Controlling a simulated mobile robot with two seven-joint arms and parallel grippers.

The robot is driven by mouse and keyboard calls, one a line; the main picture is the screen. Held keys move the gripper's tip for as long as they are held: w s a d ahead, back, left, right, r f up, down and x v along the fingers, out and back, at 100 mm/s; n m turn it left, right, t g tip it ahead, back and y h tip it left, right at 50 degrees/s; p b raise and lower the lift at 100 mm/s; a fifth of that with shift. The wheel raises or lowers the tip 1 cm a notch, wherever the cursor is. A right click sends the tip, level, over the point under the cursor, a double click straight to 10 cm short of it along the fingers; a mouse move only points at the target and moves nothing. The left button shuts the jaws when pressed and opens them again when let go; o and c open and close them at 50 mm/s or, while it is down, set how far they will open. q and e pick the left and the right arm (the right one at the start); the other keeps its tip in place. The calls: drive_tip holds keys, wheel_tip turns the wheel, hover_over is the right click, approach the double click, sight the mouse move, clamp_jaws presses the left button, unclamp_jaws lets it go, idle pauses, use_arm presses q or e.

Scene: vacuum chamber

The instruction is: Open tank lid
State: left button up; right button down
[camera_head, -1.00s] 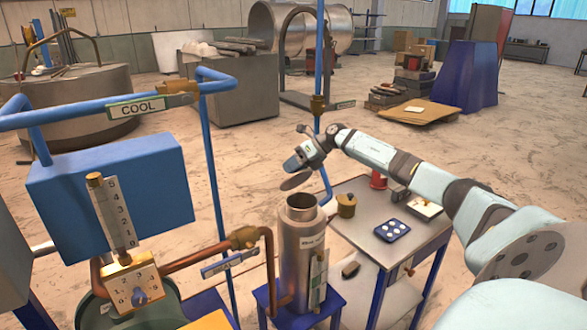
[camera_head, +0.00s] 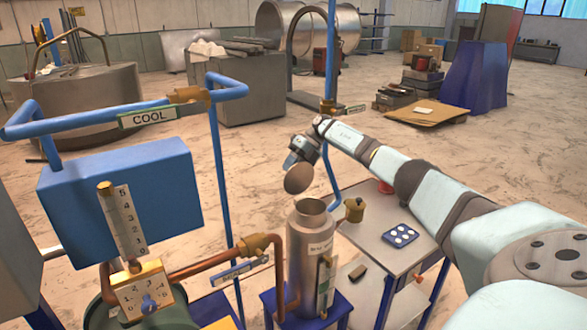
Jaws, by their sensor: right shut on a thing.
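The tank (camera_head: 300,268) is a grey metal cylinder with a narrower neck, standing upright on a small blue stand. Its round mouth (camera_head: 311,206) is uncovered. My right gripper (camera_head: 301,158) reaches in from the right and is shut on the round brownish lid (camera_head: 299,179). The lid is steeply tilted, with its face towards me, just above and behind the tank's mouth, and appears clear of it. The fingertips are largely hidden behind the lid. My left gripper is not in view.
A grey table (camera_head: 380,262) beside the tank bears a blue dotted block (camera_head: 400,236) and a brass pot (camera_head: 354,209). A blue box (camera_head: 120,200) with a gauge and copper pipes (camera_head: 215,262) stands at left. A blue upright pole (camera_head: 329,60) rises behind the lid.

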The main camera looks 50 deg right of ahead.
idle(0.3)
drive_tip(key=c, duration=0.8)
unclamp_jaws()
wheel_tip(320, 180, up, 20)
drive_tip(key=b, duration=0.2)
drive_tip(key=shift+a+b, duration=0.1)
drive_tip(key=shift+b, duration=0.3)
